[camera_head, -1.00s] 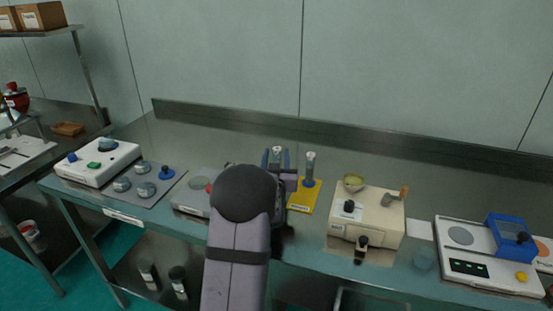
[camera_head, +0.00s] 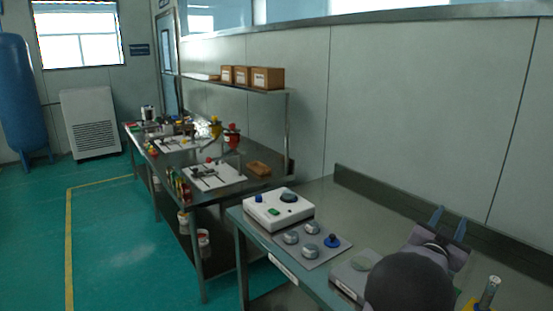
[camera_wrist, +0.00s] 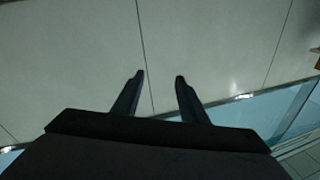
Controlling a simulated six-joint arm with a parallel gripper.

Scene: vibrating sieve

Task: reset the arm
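My gripper (camera_head: 450,222) is at the right of the head view, raised over the back part of the bench (camera_head: 330,203). Its two blue-grey fingers stand apart with nothing between them. The wrist view shows the same gripper (camera_wrist: 160,78) with its fingers spread and empty, facing the pale wall panels (camera_wrist: 210,40). My dark rounded arm link hides part of the bench at the lower right.
A white device (camera_head: 278,210) with knobs stands at the bench's left end. Beside it is a grey plate (camera_head: 312,245) with several round metal pieces. A grey device (camera_head: 350,275) and a grey-topped cylinder (camera_head: 489,292) flank my arm. A shelf with boxes (camera_head: 267,78) stands behind.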

